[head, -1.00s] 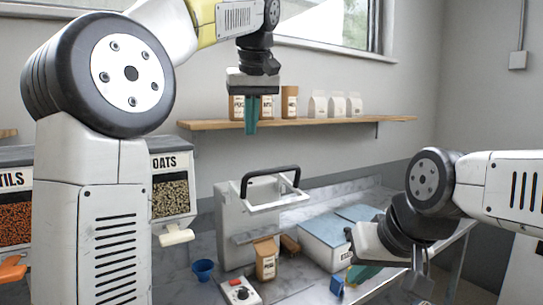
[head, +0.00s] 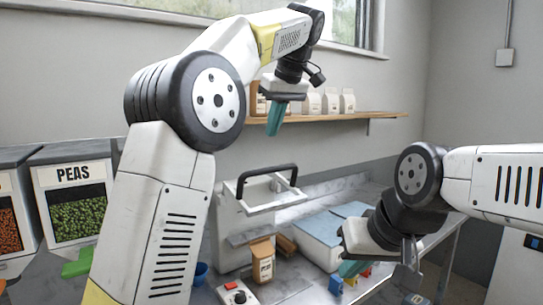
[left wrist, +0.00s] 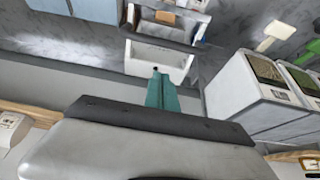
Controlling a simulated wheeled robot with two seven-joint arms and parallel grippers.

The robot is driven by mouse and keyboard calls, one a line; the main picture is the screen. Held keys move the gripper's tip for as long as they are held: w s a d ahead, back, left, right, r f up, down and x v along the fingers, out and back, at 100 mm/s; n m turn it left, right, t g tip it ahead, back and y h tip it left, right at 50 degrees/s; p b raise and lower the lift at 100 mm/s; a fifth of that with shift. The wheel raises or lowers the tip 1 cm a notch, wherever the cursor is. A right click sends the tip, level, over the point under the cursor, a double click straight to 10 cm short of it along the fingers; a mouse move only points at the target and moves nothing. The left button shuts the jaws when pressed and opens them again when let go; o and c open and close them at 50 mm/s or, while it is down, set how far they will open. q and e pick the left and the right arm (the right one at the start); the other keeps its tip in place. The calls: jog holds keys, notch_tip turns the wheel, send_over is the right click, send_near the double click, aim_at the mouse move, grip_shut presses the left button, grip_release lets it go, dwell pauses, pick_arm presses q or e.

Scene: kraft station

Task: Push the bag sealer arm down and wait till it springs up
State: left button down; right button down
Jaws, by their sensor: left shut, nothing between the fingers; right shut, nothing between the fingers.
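The bag sealer (head: 231,225) is a light grey machine standing on the counter. Its arm, with a black handle (head: 267,172), is raised. A small brown paper bag (head: 262,262) stands upright at the sealer's front. My left gripper (head: 274,126) is shut and empty, fingers pointing down, well above the sealer and apart from its handle. In the left wrist view the teal fingers (left wrist: 158,78) show in front of the sealer (left wrist: 158,62). My right gripper (head: 352,268) is shut and empty, low over the counter to the right of the sealer.
A wall shelf (head: 335,118) with several bags runs behind my left gripper. A blue-lidded box (head: 322,235) sits right of the sealer. A control box with a red button (head: 237,293) and a blue cup (head: 200,273) are in front. A PEAS dispenser (head: 75,205) stands at left.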

aim_at(273, 170)
pick_arm(q)
jog(key=x, duration=0.4)
jog(key=shift+s, duration=0.1)
jog(key=f, duration=0.3)
jog(key=shift+s+d+f, duration=0.25)
jog(key=shift+s+f, duration=0.05)
jog(key=shift+s, duration=0.05)
jog(key=shift+f, duration=0.25)
jog(key=shift+s+d, duration=0.15)
